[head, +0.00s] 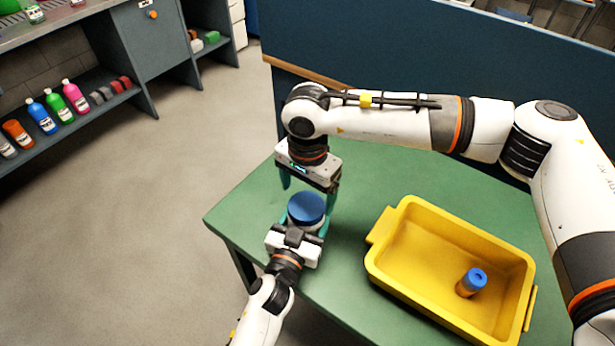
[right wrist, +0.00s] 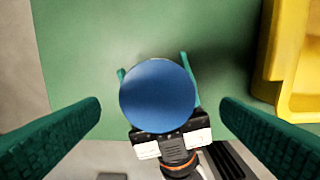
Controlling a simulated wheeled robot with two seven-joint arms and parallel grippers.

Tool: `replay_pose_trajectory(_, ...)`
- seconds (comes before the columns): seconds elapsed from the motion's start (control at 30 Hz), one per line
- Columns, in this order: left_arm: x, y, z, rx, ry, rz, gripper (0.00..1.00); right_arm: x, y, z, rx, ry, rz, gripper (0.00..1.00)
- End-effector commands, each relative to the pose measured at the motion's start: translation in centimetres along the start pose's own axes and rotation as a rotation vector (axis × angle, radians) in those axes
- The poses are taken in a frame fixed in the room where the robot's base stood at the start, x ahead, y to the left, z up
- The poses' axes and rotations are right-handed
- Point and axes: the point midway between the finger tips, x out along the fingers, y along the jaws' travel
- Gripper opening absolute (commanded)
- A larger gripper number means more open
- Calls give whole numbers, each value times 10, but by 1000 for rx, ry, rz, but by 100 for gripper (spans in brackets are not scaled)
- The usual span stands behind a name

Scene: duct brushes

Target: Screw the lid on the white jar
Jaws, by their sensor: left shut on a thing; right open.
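The white jar (head: 301,226) stands on the green table near its left edge, with the blue lid (head: 307,207) on its top. In the right wrist view the round blue lid (right wrist: 158,95) hides the jar beneath it. My left gripper (head: 307,222) comes from the front and is shut on the jar, its teal fingers at the jar's sides. My right gripper (head: 309,192) points down above the lid; it is open, and in the right wrist view its fingers (right wrist: 160,105) are wide apart on either side of the lid, not touching it. Whether the lid is threaded on cannot be seen.
A yellow tray (head: 400,221) stands on the green table (head: 371,176) to the right, holding an orange bottle with a blue cap (head: 471,282). A dark blue partition (head: 400,50) runs behind the table. Shelves with several bottles stand far left.

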Motion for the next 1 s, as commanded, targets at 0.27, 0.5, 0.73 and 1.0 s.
replay_pose_trajectory(0.27, 0, 0, -1, 0, 2, 0, 6, 33, 0, 0, 0, 1, -2, 87)
replay_pose_trajectory(0.5, 0, 0, -1, 0, 2, 0, 6, 37, 0, 0, 0, 0, 0, 87)
replay_pose_trajectory(0.73, 0, 0, -1, 0, 2, 0, 6, 37, 0, 0, 0, 0, 0, 70)
replay_pose_trajectory(1.0, 0, 1, -1, 0, 2, 2, 6, 37, -1, 0, 12, 0, -2, 41)
